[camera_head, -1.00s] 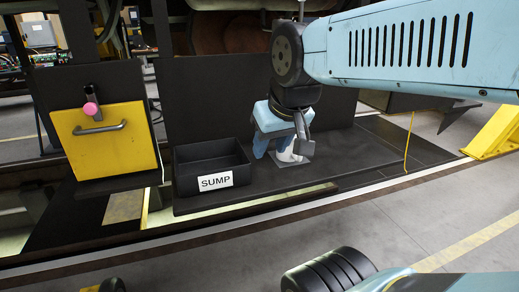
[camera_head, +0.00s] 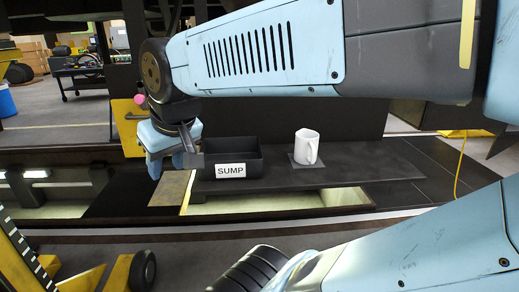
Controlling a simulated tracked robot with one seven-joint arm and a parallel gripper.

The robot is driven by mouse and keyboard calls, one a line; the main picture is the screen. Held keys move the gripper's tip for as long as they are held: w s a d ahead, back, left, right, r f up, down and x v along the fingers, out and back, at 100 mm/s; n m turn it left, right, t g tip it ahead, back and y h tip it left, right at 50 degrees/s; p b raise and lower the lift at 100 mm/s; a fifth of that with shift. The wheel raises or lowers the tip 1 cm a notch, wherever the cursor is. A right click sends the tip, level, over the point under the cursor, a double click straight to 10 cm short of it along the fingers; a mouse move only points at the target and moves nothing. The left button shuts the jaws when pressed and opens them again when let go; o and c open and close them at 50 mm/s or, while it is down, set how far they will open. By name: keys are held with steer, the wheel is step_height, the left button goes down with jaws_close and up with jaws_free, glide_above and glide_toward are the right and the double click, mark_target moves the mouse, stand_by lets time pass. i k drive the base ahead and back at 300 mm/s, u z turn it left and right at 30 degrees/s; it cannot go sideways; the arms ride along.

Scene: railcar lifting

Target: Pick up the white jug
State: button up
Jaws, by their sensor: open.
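The white jug (camera_head: 306,147) stands upright on a small grey square mat (camera_head: 321,162), on a dark shelf. Its handle faces towards me, slightly right. My gripper (camera_head: 172,163) is open, to the left of the jug, near the left end of the black SUMP bin (camera_head: 250,171). I see nothing between its jaws. The bin lies between my gripper and the jug in the picture, and the jug stands clear of the gripper.
A yellow panel (camera_head: 131,128) with a handle and pink knob stands behind my gripper. A dark upright wall backs the shelf. The dark shelf (camera_head: 385,166) is bare right of the jug. A yellow cable (camera_head: 459,170) hangs further right. A yellow wheeled thing (camera_head: 117,274) is at lower left.

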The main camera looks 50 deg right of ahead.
mark_target(307, 141)
steer(key=z, duration=0.65)
steer(key=i, duration=0.1)
steer(key=u, duration=1.35)
steer(key=k, duration=2.75)
steer(key=z, duration=0.95)
steer(key=i, duration=1.05)
